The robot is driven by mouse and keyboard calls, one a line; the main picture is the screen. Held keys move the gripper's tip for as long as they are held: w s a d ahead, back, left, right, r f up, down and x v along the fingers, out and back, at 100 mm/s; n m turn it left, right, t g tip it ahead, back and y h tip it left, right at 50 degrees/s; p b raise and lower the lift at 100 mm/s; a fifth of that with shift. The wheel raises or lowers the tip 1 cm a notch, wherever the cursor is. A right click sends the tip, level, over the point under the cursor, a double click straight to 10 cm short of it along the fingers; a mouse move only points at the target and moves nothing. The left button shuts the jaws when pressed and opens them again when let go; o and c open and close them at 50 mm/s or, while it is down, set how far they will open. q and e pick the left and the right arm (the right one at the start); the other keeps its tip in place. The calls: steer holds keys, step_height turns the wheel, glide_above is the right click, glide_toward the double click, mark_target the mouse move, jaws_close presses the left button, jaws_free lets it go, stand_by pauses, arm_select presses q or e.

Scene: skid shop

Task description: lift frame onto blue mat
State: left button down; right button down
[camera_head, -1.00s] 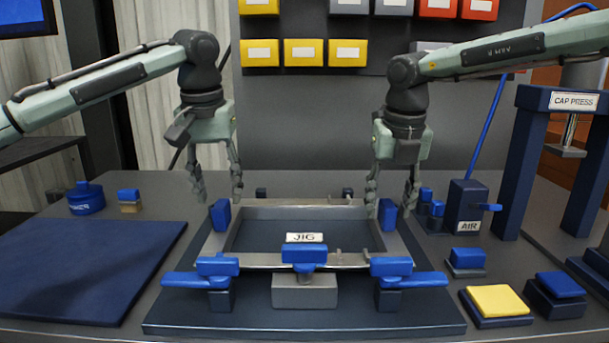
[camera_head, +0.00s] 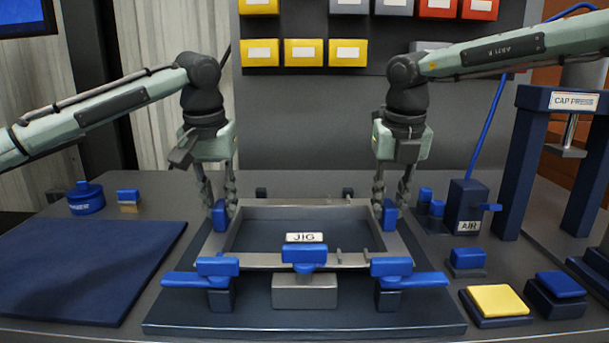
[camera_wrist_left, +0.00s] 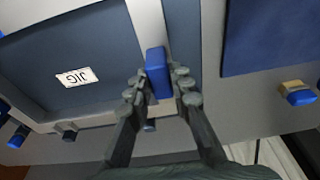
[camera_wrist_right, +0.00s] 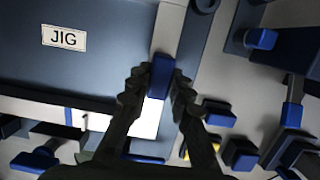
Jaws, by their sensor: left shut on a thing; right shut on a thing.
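The grey rectangular frame (camera_head: 396,244) lies flat in the jig, around the JIG label (camera_head: 304,237). A blue block stands on its left rail (camera_head: 220,212) and another on its right rail (camera_head: 389,211). My left gripper (camera_head: 218,198) is shut on the left blue block, which shows between its fingers in the left wrist view (camera_wrist_left: 157,75). My right gripper (camera_head: 391,195) is shut on the right blue block, also seen in the right wrist view (camera_wrist_right: 161,76). The dark blue mat (camera_head: 80,268) lies flat and empty on the bench at the left.
Blue clamps (camera_head: 218,266) stand along the frame's front edge, on the jig's dark base plate (camera_head: 305,318). The AIR block (camera_head: 466,205), a yellow pad (camera_head: 497,300) and the CAP PRESS (camera_head: 573,101) are at the right. A blue round container (camera_head: 86,199) stands behind the mat.

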arm_select(q)
steer(key=shift+r, duration=0.15)
arm_select(e)
steer(key=shift+r, duration=0.1)
